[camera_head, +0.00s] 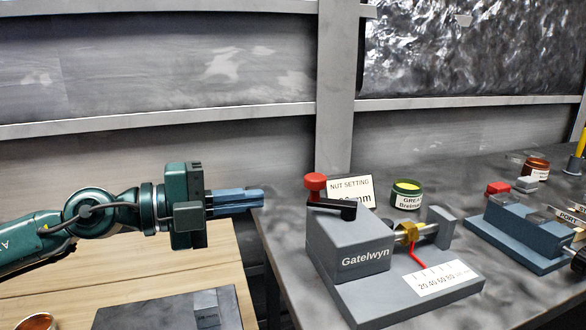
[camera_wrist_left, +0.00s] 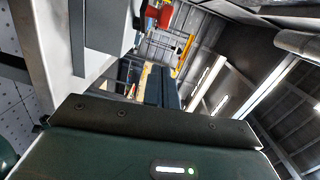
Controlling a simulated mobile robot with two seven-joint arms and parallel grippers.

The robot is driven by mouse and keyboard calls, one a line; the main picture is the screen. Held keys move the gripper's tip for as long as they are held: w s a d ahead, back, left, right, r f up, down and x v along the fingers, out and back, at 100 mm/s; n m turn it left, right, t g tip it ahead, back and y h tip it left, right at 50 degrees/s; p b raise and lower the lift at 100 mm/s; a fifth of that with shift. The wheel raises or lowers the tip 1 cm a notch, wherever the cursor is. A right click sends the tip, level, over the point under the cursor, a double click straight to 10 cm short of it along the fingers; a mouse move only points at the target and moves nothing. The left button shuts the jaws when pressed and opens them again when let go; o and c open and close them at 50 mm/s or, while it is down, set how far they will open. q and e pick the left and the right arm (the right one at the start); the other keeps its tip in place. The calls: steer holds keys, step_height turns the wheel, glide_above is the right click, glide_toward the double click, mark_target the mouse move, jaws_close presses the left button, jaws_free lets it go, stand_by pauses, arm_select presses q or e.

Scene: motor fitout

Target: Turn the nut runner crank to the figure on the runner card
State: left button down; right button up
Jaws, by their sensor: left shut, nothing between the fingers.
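The nut runner (camera_head: 345,246) is a grey box marked "Gatelwyn" on a grey base. Its crank is a black arm (camera_head: 332,208) on top with an upright red knob (camera_head: 315,184) at its left end. A brass nut (camera_head: 407,233) sits on the rod at the box's right, with a red pointer (camera_head: 417,258) over a scale (camera_head: 444,277). The runner card (camera_head: 350,186) reads "NUT SETTING"; the crank hides part of its figure, leaving "mm" readable. My left gripper (camera_head: 262,198) is shut and empty, left of the knob and apart from it. My right gripper is out of view.
A grease tin (camera_head: 406,195) stands behind the runner. A blue-grey fixture (camera_head: 524,233) with a red block is at the right. A wooden table (camera_head: 100,276) lies under my left arm, with a gap before the grey bench. The wall rises behind.

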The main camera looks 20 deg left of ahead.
arm_select(q)
steer(key=w+d+f+p, duration=0.1)
steer(key=w+d+p, duration=0.1)
steer(key=w+d, duration=0.3)
steer(key=shift+w+d, duration=0.15)
steer(key=shift+w, duration=1.2)
